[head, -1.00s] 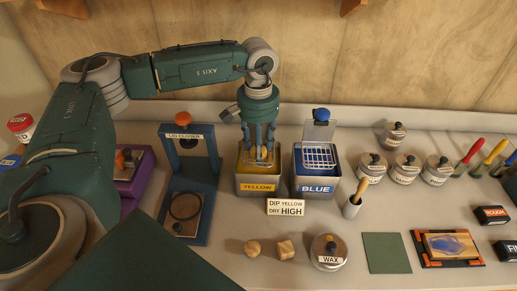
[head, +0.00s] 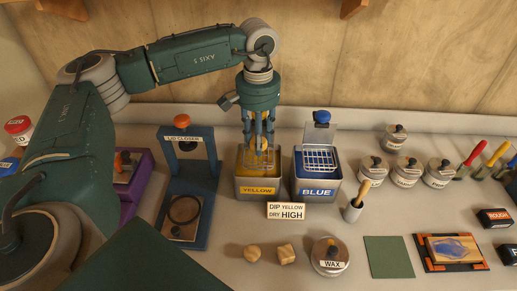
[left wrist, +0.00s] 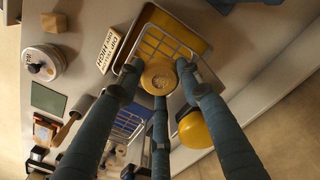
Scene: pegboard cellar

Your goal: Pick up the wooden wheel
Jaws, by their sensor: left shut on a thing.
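The wooden wheel (left wrist: 158,77) is a small round yellowish disc with a darker centre, seen between my left fingertips in the left wrist view. My left gripper (head: 260,147) points down over the yellow tank (head: 258,190), its fingers shut around the wheel. In the left wrist view a wire basket (left wrist: 172,42) shows beneath the wheel. I cannot tell how far the wheel is above the basket. In the head view the fingers mostly hide the wheel. My right gripper is not in view.
The blue tank (head: 317,188) with its wire rack stands close on the right. The lid closer press (head: 200,228) stands on the left. In front are a sign (head: 287,211), two small wooden pieces and a wax tin (head: 329,257). A green mat (head: 388,256) lies front right.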

